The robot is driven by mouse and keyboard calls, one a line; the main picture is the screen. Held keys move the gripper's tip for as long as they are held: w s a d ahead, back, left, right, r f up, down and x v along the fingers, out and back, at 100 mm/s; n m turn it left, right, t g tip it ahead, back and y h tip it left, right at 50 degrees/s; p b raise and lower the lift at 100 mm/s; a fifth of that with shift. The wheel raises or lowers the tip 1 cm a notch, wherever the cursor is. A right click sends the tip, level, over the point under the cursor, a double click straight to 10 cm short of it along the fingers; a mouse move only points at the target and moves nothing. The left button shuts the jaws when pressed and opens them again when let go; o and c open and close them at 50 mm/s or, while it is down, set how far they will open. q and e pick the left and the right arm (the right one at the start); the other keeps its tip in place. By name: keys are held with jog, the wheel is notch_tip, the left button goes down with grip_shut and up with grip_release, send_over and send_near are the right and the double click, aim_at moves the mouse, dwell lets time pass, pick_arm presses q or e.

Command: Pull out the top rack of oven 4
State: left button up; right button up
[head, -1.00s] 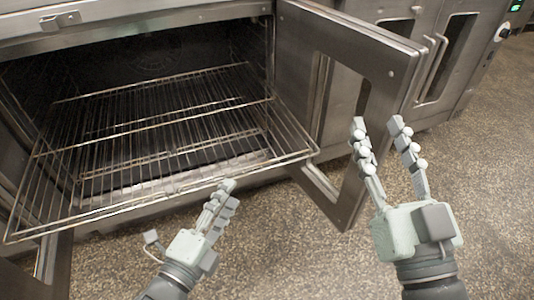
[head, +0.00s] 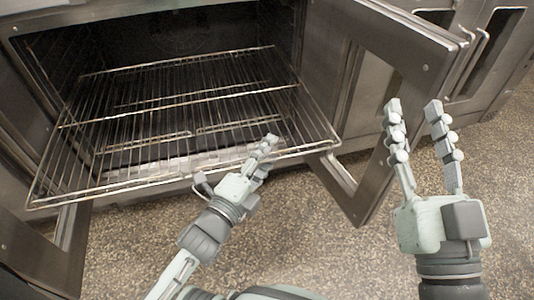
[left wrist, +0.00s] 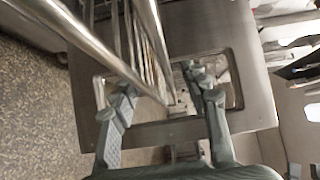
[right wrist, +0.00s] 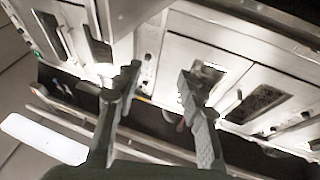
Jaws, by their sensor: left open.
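The wire rack (head: 190,100) juts out of the open oven (head: 160,30), its front rail (head: 110,190) in front of the opening. My left gripper (head: 266,145) is at the right part of that front rail, fingers over it in the head view. In the left wrist view my left gripper (left wrist: 165,85) is open, with a rack rail (left wrist: 155,45) passing between its fingers; I cannot tell whether they touch it. My right gripper (head: 413,106) is open and empty, raised beside the oven's right door. No oven number is readable.
The right oven door (head: 385,75) stands open beside the rack, close to my right gripper. The left door (head: 55,245) is also open, low at the left. More ovens (head: 490,50) stand at the right. The speckled floor (head: 310,225) in front is clear.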

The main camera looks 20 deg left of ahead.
aim_at(261, 141)
pick_arm(q)
grip_shut()
dwell(0.3)
jog(key=shift+w+r, duration=0.1)
jog(key=w+a+p, duration=0.1)
jog(key=w, duration=0.1)
jog(key=w+a+p, duration=0.1)
jog(key=w+a, duration=0.1)
jog(key=shift+w, duration=0.1)
pick_arm(e)
jog(key=w+d+f+g+h, duration=0.1)
jog(key=f+g, duration=0.1)
jog(key=f, duration=0.3)
jog(key=w+d+f+g+h, duration=0.1)
jog(key=d+f+g+h, duration=0.1)
jog(key=f, duration=0.3)
jog(key=shift+d+f+g, duration=0.25)
jog(key=shift+g, duration=0.35)
jog(key=shift+w, duration=0.1)
